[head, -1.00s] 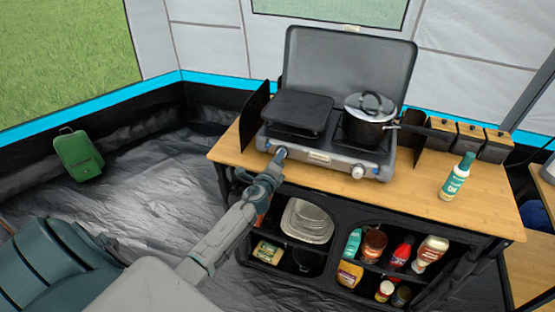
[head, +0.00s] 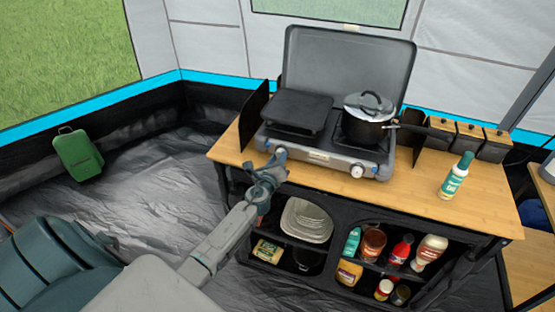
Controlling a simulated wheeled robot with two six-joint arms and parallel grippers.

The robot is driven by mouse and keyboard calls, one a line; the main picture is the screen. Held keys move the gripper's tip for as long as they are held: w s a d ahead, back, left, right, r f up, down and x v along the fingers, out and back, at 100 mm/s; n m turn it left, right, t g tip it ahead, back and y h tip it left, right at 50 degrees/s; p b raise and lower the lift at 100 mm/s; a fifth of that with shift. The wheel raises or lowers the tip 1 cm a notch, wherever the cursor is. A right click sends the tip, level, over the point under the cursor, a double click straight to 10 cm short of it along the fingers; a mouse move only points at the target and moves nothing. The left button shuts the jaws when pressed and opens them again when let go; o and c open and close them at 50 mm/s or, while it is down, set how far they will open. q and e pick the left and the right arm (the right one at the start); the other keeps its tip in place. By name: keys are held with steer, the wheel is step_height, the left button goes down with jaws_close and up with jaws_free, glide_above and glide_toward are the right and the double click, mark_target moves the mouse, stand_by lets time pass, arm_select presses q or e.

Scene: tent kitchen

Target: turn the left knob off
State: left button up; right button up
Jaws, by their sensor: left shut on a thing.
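A grey two-burner camp stove (head: 322,155) with its lid up stands on the wooden table. Its right knob (head: 357,170) is white and in plain view on the front panel. My left gripper (head: 279,154) is at the left end of the front panel, where the left knob sits. My right gripper is not in view.
A black griddle (head: 296,110) covers the left burner and a lidded pot (head: 368,118) stands on the right one. A green-white bottle (head: 456,177) stands on the table (head: 410,185). Shelves below hold plates (head: 307,220) and several bottles.

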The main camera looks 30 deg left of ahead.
arm_select(q)
steer(key=shift+f, duration=0.1)
steer(key=o, duration=1)
steer(key=v, duration=1)
steer(key=shift+s+d+b, duration=0.1)
steer(key=shift+s+b, duration=0.25)
steer(key=shift+s, duration=0.05)
